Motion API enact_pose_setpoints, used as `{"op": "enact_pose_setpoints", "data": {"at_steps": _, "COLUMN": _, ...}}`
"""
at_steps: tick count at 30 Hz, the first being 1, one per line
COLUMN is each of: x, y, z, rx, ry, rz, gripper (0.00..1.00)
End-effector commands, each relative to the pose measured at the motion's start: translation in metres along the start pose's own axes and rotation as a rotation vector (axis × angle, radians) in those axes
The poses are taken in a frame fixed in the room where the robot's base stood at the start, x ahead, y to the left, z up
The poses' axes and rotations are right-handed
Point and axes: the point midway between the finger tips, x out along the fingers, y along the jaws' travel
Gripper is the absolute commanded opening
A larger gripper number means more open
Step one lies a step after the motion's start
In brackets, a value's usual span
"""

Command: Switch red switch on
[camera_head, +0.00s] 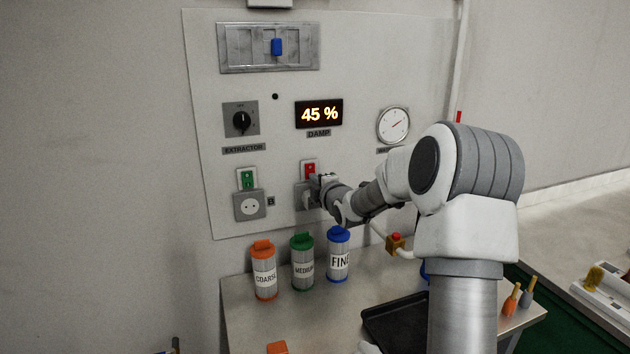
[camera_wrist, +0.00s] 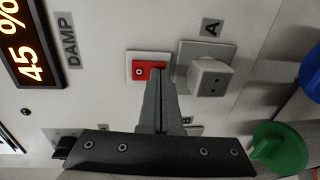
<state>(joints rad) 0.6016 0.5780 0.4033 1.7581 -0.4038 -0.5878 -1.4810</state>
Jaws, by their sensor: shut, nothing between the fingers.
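The red switch (camera_head: 310,169) is on the wall panel below the DAMP display, in a white frame. In the wrist view the red switch (camera_wrist: 139,72) shows a round mark on its face, and the picture is turned sideways. My gripper (camera_head: 322,180) is at the panel just by the switch. In the wrist view my gripper (camera_wrist: 157,72) is shut, with its fingertips over part of the red face. I cannot tell whether they touch it. The fingers hide part of the switch.
A socket with a pale plug (camera_wrist: 211,77) is right beside the switch. A green switch (camera_head: 247,179) sits above another socket (camera_head: 249,206) to the left. The COARSE (camera_head: 264,272), MEDIUM (camera_head: 303,264) and FINE (camera_head: 338,258) canisters stand below. A black tray (camera_head: 385,326) lies on the table.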

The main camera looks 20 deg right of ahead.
Motion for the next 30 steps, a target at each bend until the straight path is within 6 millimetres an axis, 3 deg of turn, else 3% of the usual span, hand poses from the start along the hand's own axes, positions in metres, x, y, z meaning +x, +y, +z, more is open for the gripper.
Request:
{"op": "enact_pose_setpoints", "data": {"at_steps": 13, "x": 0.0045, "y": -0.0079, "z": -0.0002, "rx": -0.001, "ry": 0.0, "rz": 0.034, "gripper": 0.0}}
{"op": "enact_pose_setpoints", "data": {"at_steps": 15, "x": 0.0035, "y": -0.001, "z": 0.0002, "rx": 0.0, "ry": -0.001, "rz": 0.033, "gripper": 0.0}}
{"op": "enact_pose_setpoints", "data": {"at_steps": 30, "x": 0.0038, "y": -0.004, "z": -0.0008, "rx": 0.0, "ry": -0.001, "rz": 0.033, "gripper": 0.0}}
